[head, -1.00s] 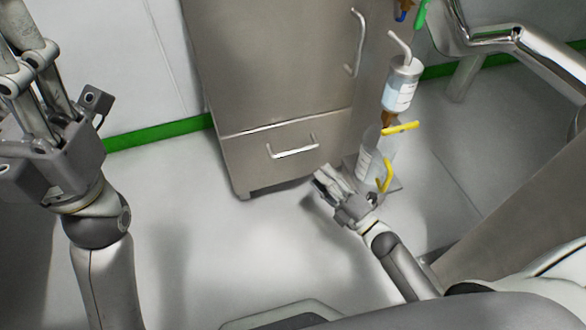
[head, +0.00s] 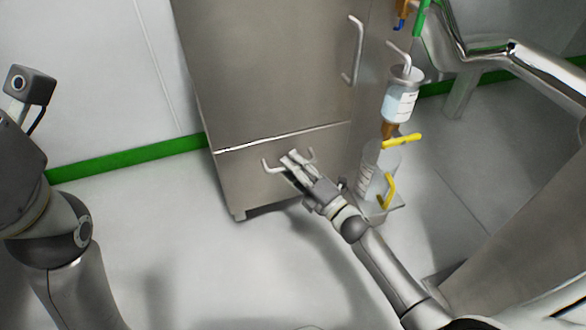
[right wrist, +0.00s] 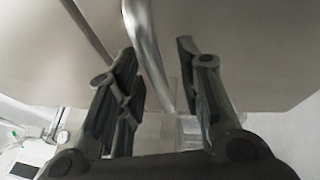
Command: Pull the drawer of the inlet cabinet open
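The inlet cabinet (head: 265,75) is a grey steel box in the middle of the head view. Its drawer (head: 242,195) is at the bottom, with its front flush with the cabinet. The drawer's bar handle (head: 268,167) is partly hidden behind my right gripper (head: 289,160). In the right wrist view the handle bar (right wrist: 147,55) runs between the two fingers of the right gripper (right wrist: 158,65). These fingers are apart, with gaps beside the bar. My left arm shows at the left edge of the head view, but its fingers are out of frame.
A tall door handle (head: 357,50) is on the cabinet above the drawer. Right of the cabinet, a labelled bottle (head: 401,97) hangs above a clear vessel (head: 374,170) with yellow handles, close to my right arm. Steel tubing (head: 490,52) is at upper right. The floor before the drawer is clear.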

